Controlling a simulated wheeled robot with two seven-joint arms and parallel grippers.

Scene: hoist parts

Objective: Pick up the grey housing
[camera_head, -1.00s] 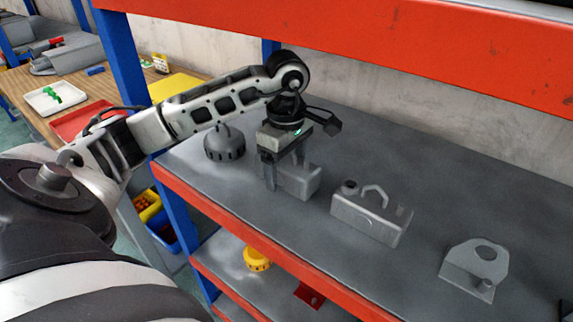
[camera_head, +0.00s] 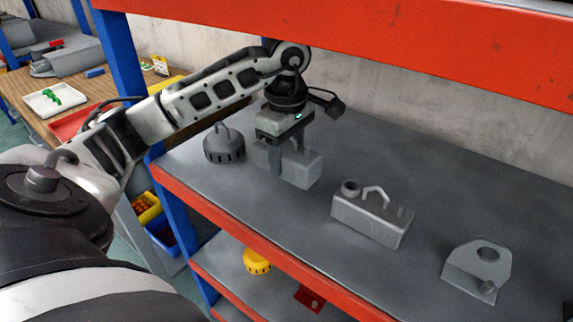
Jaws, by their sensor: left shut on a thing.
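My left gripper (camera_head: 287,160) points down and is shut on a grey housing (camera_head: 302,170), a blocky part with rounded edges. The fingers cover part of its left end and top. The housing appears held a little above the grey shelf (camera_head: 300,215). A second grey housing (camera_head: 366,220), with a round neck and a curved handle on top, sits on the shelf to the right. My right gripper is not in view.
A dark grey round cap-like part (camera_head: 224,146) stands close left of the held housing. A grey bracket with a hole (camera_head: 478,267) lies at the right. An orange upper shelf beam (camera_head: 400,50) crosses above. The shelf behind the housings is clear.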

